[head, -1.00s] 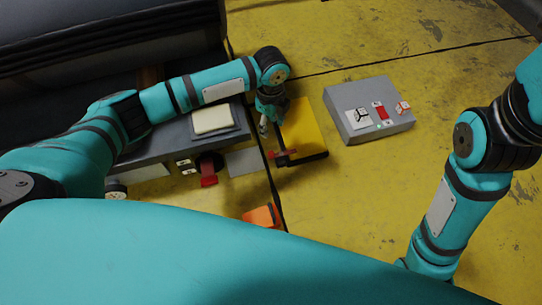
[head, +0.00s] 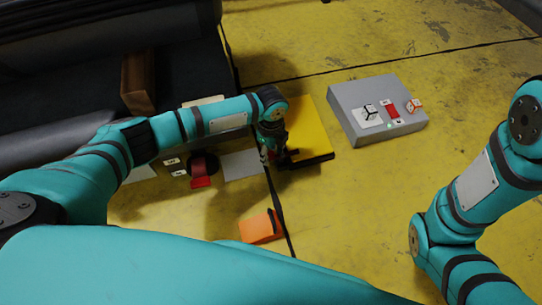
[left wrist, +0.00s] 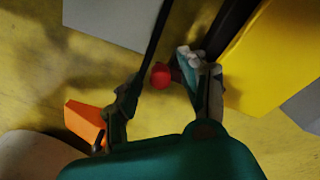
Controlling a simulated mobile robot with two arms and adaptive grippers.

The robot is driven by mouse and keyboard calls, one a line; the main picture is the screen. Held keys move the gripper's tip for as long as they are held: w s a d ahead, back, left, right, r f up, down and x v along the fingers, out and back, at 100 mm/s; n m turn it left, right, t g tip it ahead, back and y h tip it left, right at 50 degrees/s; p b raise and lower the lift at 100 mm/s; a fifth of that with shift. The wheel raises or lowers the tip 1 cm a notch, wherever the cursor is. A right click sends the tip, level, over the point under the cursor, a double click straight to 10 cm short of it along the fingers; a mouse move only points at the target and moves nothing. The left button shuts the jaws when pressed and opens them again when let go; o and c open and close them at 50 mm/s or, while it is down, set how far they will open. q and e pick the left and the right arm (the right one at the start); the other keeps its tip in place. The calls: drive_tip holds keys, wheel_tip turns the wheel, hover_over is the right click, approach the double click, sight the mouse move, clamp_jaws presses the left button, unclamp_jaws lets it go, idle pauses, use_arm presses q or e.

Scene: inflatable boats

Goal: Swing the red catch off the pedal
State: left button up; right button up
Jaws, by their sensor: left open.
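The yellow pedal (head: 308,122) lies on the floor in the middle of the head view, with a dark front edge. It also shows at the right of the left wrist view (left wrist: 265,60). The red catch (left wrist: 160,76) shows as a round red knob between the fingers of my left gripper in the left wrist view. In the head view the catch is mostly hidden by the gripper. My left gripper (head: 267,152) is open at the pedal's near left corner. Whether a finger touches the knob, I cannot tell. My right gripper is out of view.
A grey box (head: 350,97) with a red switch (head: 393,111) and a small green light stands right of the pedal. An orange object (head: 262,226) lies nearer on the yellow floor. A red handle (head: 201,182) shows left of the gripper. Floor to the right is clear.

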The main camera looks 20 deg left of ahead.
use_arm(q)
drive_tip(key=shift+f, duration=0.15)
drive_tip(key=shift+c, duration=0.3)
clamp_jaws()
